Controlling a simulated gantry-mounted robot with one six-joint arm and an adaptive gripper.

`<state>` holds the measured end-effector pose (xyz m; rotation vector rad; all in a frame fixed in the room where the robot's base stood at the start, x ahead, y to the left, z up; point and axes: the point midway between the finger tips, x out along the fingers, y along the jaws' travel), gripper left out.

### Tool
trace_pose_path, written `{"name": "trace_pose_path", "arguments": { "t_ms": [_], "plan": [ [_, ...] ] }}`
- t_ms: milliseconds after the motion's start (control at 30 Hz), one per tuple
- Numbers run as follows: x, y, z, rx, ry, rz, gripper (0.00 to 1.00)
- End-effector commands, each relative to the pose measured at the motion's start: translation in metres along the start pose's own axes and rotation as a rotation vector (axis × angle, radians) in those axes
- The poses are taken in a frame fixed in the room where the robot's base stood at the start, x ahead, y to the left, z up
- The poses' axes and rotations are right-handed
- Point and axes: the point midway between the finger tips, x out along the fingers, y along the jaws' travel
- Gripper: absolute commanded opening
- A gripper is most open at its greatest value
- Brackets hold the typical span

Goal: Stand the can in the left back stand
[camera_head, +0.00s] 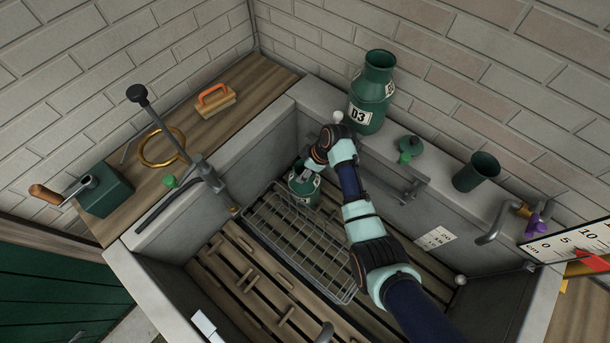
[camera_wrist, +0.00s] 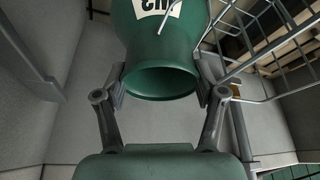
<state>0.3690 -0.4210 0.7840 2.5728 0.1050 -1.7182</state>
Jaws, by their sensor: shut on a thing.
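A dark green can (camera_head: 304,190) with a pale label is in the stone sink, at the back left end of the wire rack (camera_head: 352,297). My gripper (camera_head: 309,174) is shut on it from above. In the wrist view the two fingers (camera_wrist: 160,88) close on either side of the can's neck (camera_wrist: 160,82). The label appears upside down at the top of that view. The can looks roughly upright in the head view. Its base is hidden, so I cannot tell whether it touches a stand. I cannot clearly make out a separate left back stand.
A larger green can marked D3 (camera_head: 370,95) stands on the back ledge, with a green lid (camera_head: 410,146) and an open green cup (camera_head: 478,172) to its right. A tap-like lever (camera_head: 160,125) rises at the left wall. Wooden slats (camera_head: 245,270) cover the sink floor.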

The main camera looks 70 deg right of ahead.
Motion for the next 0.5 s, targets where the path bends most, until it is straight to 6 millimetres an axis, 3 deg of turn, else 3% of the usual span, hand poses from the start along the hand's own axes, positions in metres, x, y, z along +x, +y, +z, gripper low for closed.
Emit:
{"name": "trace_pose_path", "arguments": {
  "t_ms": [67, 300, 500],
  "plan": [
    [0.002, 0.001, 0.000, -0.001, 0.002, 0.001, 0.00],
    [0.037, 0.000, 0.015, 0.000, 0.001, 0.000, 0.00],
    [0.038, 0.001, 0.015, -0.001, 0.001, 0.001, 0.00]
  ]
}}
